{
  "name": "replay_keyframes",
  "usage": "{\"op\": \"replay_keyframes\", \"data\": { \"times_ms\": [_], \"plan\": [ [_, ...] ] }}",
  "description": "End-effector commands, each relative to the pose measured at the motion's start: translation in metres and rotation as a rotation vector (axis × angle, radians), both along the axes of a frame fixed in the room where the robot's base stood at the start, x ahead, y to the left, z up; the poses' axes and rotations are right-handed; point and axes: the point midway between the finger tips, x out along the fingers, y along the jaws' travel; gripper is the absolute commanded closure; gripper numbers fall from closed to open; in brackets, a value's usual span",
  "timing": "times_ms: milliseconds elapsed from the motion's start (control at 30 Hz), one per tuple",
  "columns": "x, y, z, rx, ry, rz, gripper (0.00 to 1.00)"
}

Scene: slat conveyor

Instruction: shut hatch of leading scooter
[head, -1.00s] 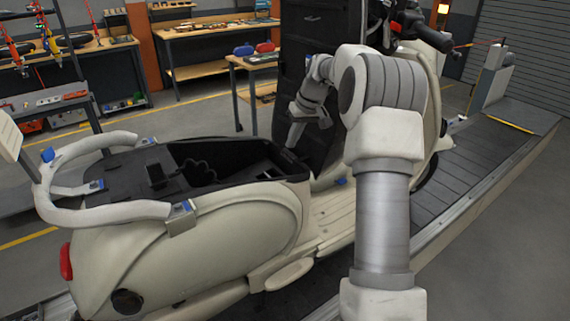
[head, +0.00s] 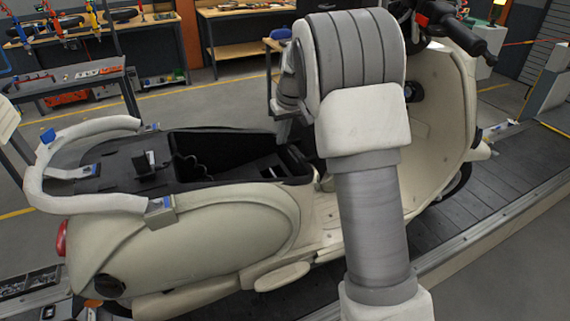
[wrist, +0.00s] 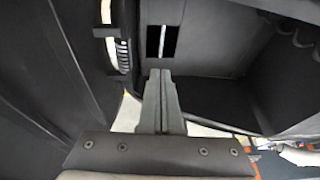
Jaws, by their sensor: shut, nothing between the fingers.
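The cream scooter (head: 190,240) stands on the conveyor, front end to the right. Its black storage well (head: 225,160) under the seat line is open at the top. The hatch is mostly hidden behind my arm in the head view. A dark panel that looks like the hatch (wrist: 45,90) fills the left of the wrist view, beside the well's wall (wrist: 215,105). My gripper (wrist: 157,75) is shut and empty, its fingers between the panel and the well. I cannot tell whether it touches either. In the head view the fingers are hidden by my arm.
A pale grab rail (head: 90,205) curves around the scooter's rear. The handlebar (head: 450,30) and front shield (head: 440,110) stand just right of my arm. Dark conveyor slats (head: 500,180) run right.

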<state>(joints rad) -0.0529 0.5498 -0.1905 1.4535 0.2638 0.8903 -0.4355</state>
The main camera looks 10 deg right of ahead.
Motion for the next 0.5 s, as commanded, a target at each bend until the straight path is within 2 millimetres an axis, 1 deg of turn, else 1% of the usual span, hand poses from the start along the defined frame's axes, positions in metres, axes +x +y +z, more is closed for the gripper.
{"op": "replay_keyframes", "data": {
  "times_ms": [67, 167, 267, 500],
  "plan": [
    [0.0, 0.001, -0.004, 0.0, 0.001, 0.001, 1.0],
    [0.003, 0.002, -0.014, -0.001, 0.004, 0.001, 1.0],
    [0.008, 0.003, -0.031, -0.002, 0.006, 0.002, 1.0],
    [0.022, 0.007, -0.08, -0.002, 0.004, 0.001, 1.0]
  ]
}}
